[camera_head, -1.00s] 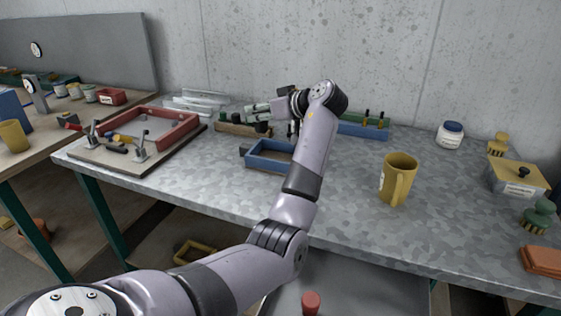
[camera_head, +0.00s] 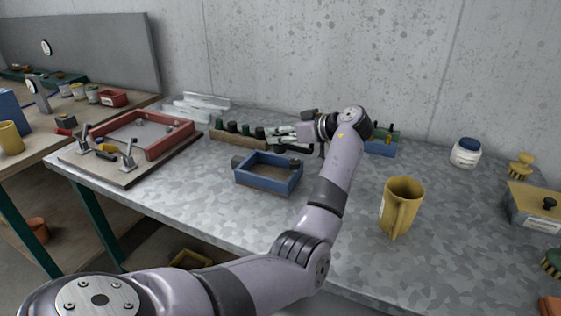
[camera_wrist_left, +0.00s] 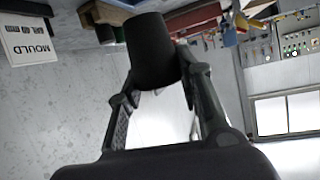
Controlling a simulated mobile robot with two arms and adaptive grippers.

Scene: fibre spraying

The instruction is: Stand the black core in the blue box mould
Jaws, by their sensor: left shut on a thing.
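The blue box mould (camera_head: 268,184) is an open rectangular frame lying on the metal worktop. My left gripper (camera_head: 276,136) is behind it, above the worktop and pointing left. In the left wrist view my left gripper (camera_wrist_left: 155,88) is shut on the black core (camera_wrist_left: 152,48), a dark tapered cylinder held between the fingers. In the head view the core is hard to tell from the dark pegs behind it. My right gripper is not in view.
A wooden rack (camera_head: 226,137) with several dark pegs stands close behind the gripper. A red frame (camera_head: 170,146) on a board lies left. A yellow mug (camera_head: 401,207) and a white jar (camera_head: 466,152) stand right. The worktop in front of the mould is clear.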

